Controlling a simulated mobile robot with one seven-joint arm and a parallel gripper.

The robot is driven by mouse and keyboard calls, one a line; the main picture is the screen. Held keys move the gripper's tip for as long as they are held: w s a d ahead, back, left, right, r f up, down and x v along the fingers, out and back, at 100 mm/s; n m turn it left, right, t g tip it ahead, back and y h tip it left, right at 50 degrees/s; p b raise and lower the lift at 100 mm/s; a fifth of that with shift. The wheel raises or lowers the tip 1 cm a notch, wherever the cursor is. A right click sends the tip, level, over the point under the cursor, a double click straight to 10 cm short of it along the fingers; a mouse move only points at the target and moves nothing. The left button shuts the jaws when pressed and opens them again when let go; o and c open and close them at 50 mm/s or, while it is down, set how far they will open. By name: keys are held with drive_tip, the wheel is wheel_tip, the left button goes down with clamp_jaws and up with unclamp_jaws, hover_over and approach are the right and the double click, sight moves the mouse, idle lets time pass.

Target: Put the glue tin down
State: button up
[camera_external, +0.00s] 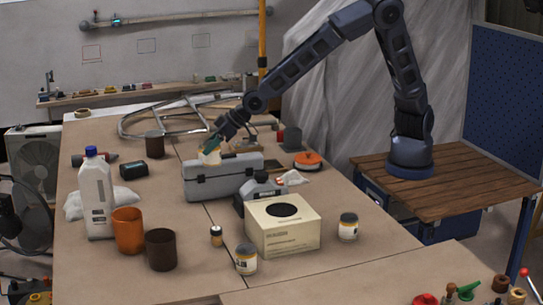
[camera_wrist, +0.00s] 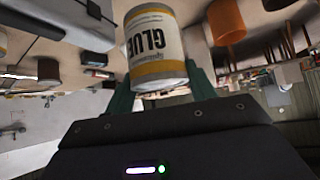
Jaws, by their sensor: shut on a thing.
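The glue tin (camera_wrist: 157,48), white and yellow with "GLUE" lettering, is between the green fingers of my gripper (camera_wrist: 160,82) in the wrist view. My gripper is shut on it. In the external view my gripper (camera_external: 213,144) points down at the middle of the bench, and the tin (camera_external: 211,157) shows small and pale at its fingertips. The tin appears just in front of or above the left end of the grey toolbox (camera_external: 225,182). I cannot tell whether it touches the toolbox.
A cardboard box (camera_external: 283,234) with a round hole stands in front of the toolbox. Similar small tins (camera_external: 246,259) (camera_external: 348,226) stand near it. A white bottle (camera_external: 97,197), an orange cup (camera_external: 128,231) and a brown cup (camera_external: 160,249) stand at left. Bare bench shows between them.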

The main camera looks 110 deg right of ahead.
drive_tip(key=shift+w+a+r, duration=0.1)
drive_tip(key=shift+a+r, duration=0.1)
drive_tip(key=shift+a, duration=0.1)
drive_tip(key=s+a+f+n+y, duration=0.1)
drive_tip(key=s+a+n+y, duration=0.2)
drive_tip(key=a, duration=1.7)
drive_tip(key=s+a+n+y, duration=0.1)
drive_tip(key=a+n+y, duration=0.3)
drive_tip(key=a, duration=1.6)
drive_tip(key=s+a+n+g+y, duration=0.1)
drive_tip(key=s+a+n, duration=0.45)
drive_tip(key=a, duration=0.85)
drive_tip(key=shift+m, duration=0.75)
drive_tip(key=f, duration=1.2)
drive_tip(key=s+f, duration=0.1)
drive_tip(key=f, duration=0.5)
drive_tip(key=shift+f, duration=0.35)
drive_tip(key=shift+f, duration=0.1)
drive_tip(key=o, duration=1.2)
